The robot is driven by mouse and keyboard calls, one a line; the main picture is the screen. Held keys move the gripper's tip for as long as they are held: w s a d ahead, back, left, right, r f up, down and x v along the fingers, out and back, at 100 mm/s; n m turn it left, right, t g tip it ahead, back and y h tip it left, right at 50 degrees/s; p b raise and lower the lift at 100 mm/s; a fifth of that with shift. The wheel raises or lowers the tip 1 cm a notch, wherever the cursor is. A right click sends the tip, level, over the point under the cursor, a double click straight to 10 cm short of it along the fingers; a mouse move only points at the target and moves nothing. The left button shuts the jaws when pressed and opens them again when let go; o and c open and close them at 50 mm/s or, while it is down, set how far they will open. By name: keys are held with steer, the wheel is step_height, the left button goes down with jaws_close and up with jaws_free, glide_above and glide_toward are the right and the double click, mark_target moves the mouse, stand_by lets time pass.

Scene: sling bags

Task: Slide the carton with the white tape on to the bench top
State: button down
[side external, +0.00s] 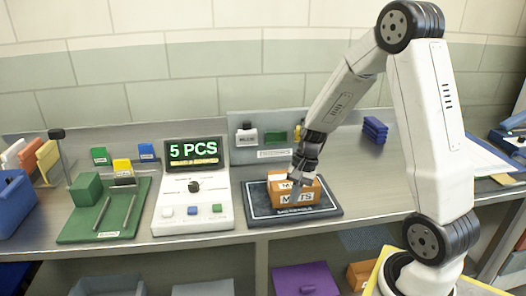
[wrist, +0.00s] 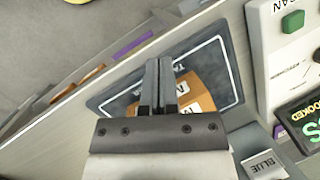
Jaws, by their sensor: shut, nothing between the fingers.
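An orange-brown carton (side external: 308,192) with white label patches on its top and front stands on a dark pad with a white outline (side external: 262,214) on the bench top (side external: 225,244). The front lettering is only partly readable. The carton (wrist: 198,98) shows behind the fingers, partly hidden. I cannot tell whether the fingertips touch it.
A console with a lit "5 PCS" display (side external: 193,150) stands left of the pad. Further left is a green fixture (side external: 105,225) and a blue bin (side external: 10,200). Blue blocks (side external: 375,130) lie at the back right. The bench is clear right of the pad.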

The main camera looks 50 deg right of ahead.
steer(key=s+a+r+n+t+h, duration=0.1)
steer(key=s+a+r+n+h, duration=0.1)
steer(key=a+n, duration=0.8)
steer(key=shift+s+a+n+h, duration=0.25)
steer(key=shift+s+n+h, duration=0.55)
steer(key=shift+s, duration=0.15)
steer(key=m+t+y, duration=0.2)
steer(key=m+y, duration=0.5)
steer(key=m, duration=1.3)
glide_toward(307, 187)
steer(key=w+a+f, duration=0.1)
steer(key=a, duration=0.1)
steer(key=w+a+f, duration=0.2)
steer(key=a+f, duration=0.1)
steer(key=shift+a+f, duration=0.1)
steer(key=shift+a, duration=0.2)
steer(key=s+d+m+t, duration=0.1)
steer(key=d+m+t, duration=0.3)
steer(key=d, duration=0.4)
steer(key=shift+s+d+m+y, duration=0.2)
steer(key=shift+d+m+y, duration=0.2)
steer(key=shift+m, duration=0.2)
